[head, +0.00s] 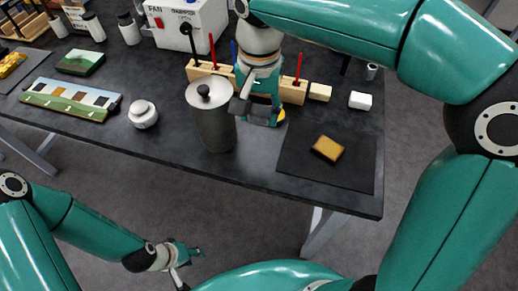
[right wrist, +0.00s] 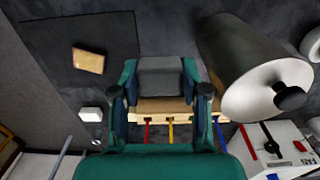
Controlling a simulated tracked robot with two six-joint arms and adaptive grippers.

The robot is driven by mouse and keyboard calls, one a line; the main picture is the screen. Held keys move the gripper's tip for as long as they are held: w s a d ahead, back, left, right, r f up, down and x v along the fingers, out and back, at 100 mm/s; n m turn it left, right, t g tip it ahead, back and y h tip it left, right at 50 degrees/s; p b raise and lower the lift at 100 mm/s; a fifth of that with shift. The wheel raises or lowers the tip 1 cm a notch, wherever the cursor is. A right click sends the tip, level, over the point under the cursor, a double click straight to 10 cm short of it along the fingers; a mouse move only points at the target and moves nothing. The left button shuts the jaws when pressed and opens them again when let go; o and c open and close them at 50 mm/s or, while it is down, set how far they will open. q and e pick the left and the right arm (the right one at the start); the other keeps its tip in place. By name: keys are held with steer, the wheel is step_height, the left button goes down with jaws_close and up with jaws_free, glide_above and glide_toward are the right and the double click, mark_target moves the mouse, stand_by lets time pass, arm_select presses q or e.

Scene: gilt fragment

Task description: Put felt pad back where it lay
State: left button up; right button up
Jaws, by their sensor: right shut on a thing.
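My right gripper (head: 262,119) is shut on a grey block-like piece, which I take for the felt pad (right wrist: 161,72). The pad shows between the two fingertips in the right wrist view; in the head view the fingers mostly hide it. The gripper is over the table, right of the metal canister (head: 214,124) and in front of the wooden rack (head: 292,92). My left gripper (head: 188,256) is low at the front, off the table; its finger opening is unclear.
A dark mat (head: 302,174) at the table's right holds a gold-brown fragment (head: 327,149). A white block (head: 360,100) is behind it. Bare table lies between canister and mat.

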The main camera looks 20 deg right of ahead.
mark_target(260, 158)
step_height(260, 158, down, 14)
steer(key=shift+d+f+b, duration=0.1)
steer(key=shift+f+b, duration=0.15)
steer(key=shift+b, duration=0.1)
steer(key=shift+f, duration=0.15)
steer(key=o, duration=1.1)
steer(key=shift+r, duration=0.2)
steer(key=shift+r, duration=0.15)
step_height(260, 158, up, 12)
steer(key=shift+f+p, duration=0.15)
steer(key=shift+p, duration=0.25)
